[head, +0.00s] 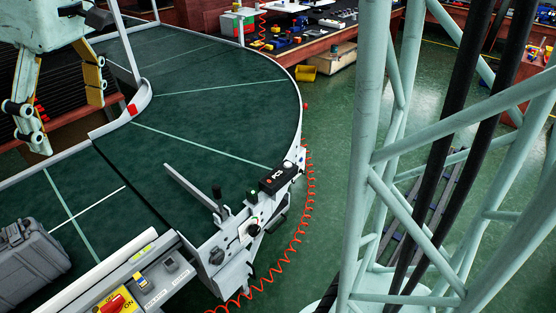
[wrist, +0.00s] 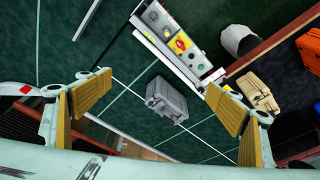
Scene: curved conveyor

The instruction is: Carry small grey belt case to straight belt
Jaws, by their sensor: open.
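The small grey case (head: 30,262) lies on the dark green belt at the lower left of the head view, partly cut off by the frame edge. In the wrist view the grey case (wrist: 167,100) lies on the belt below and between my fingers. My gripper (head: 63,98) is at the upper left of the head view, above the belt and apart from the case. In the wrist view my gripper (wrist: 165,100) is open and empty, its yellow finger pads wide apart. The straight belt (head: 62,215) adjoins the curved belt (head: 215,85) at a dark seam.
A control panel with a red switch (head: 115,302) stands along the belt's near edge. A metal guide bar (head: 195,187) juts over the curved belt. A yellow case (wrist: 258,92) and an orange case (wrist: 308,52) lie beyond the rail. The curved belt is mostly clear.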

